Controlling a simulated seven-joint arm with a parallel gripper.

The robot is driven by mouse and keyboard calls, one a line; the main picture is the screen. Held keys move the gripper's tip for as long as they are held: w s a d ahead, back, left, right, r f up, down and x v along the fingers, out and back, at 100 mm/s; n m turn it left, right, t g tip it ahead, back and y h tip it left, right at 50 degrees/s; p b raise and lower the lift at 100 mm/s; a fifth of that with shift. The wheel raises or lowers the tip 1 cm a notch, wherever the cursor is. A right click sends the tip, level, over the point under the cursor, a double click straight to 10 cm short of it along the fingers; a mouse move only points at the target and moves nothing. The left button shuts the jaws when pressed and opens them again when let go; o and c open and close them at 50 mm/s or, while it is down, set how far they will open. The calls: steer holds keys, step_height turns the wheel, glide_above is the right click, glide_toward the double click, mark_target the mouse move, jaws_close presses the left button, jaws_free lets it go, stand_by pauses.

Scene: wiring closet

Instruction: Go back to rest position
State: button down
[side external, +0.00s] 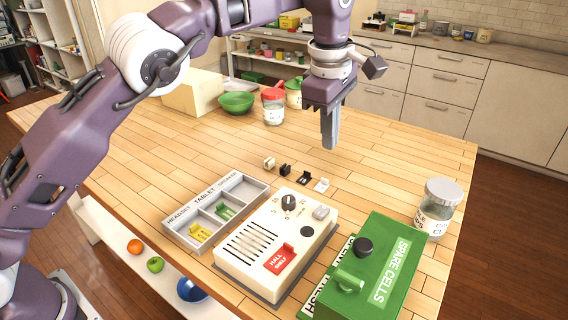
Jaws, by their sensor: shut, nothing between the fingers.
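My gripper (329,130) is shut and empty. It points straight down and hangs above the wooden table (390,140), in the upper middle of the side external view. It is apart from everything on the table. Below it and to the left, small white and black pieces (304,177) lie in a row on the wood. In front of them sits a white box (275,240) with a dark knob, a slotted grille and a red part labelled "HALL".
A grey labelled tray (257,186) holds yellow and green pieces. A green "SPARE CELLS" box (381,285) and a lidded jar (438,207) stand at the right. A red-lidded jar (273,107), green bowl (236,102) and cardboard box (192,94) stand behind. The table's right rear is clear.

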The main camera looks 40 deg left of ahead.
steer(key=s+a+r+m+t+h, duration=0.1)
steer(key=s+a+r+m, duration=0.3)
steer(key=s+a+r, duration=0.3)
steer(key=s+a+r+m+t, duration=0.1)
steer(key=s+a+r+m, duration=0.4)
steer(key=s, duration=0.5)
steer(key=s+a+f+m, duration=0.1)
steer(key=s+f+m, duration=0.2)
steer(key=s, duration=0.3)
steer(key=s+a+f+m+t, duration=0.1)
steer(key=s+a+f+m, duration=0.1)
steer(key=s, duration=0.4)
steer(key=s+a+f+m+y, duration=0.1)
steer(key=s+f+m, duration=0.3)
steer(key=s+f, duration=0.1)
steer(key=shift+s+a+t, duration=0.3)
steer(key=shift+s+t, duration=0.1)
steer(key=shift+s, duration=0.5)
